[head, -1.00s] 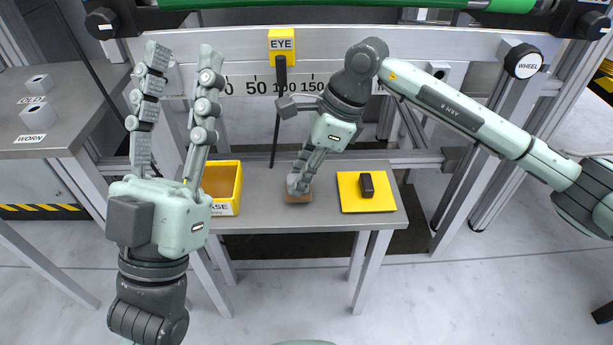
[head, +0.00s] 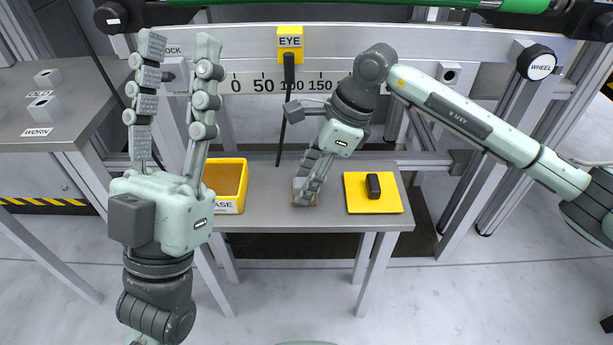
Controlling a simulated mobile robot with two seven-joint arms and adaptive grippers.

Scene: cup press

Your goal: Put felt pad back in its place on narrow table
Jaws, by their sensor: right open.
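A small brown pad-like piece (head: 313,201) lies on the narrow grey table (head: 265,213), mostly hidden by my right gripper; it may be the felt pad. My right gripper (head: 304,193) points down over it with its fingers open. A pale grey patch shows between the fingers; I cannot tell whether it is a block or a finger part. I cannot tell whether the fingers touch the brown piece. My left gripper (head: 179,45) is open and empty, fingers pointing up, left of the narrow table.
A yellow mat (head: 390,203) with a dark block (head: 374,186) on it lies at the table's right. A yellow bin (head: 228,180) stands at its left. A yellow EYE box (head: 290,42) hangs above with a dark rod. A scale rail (head: 255,82) runs behind.

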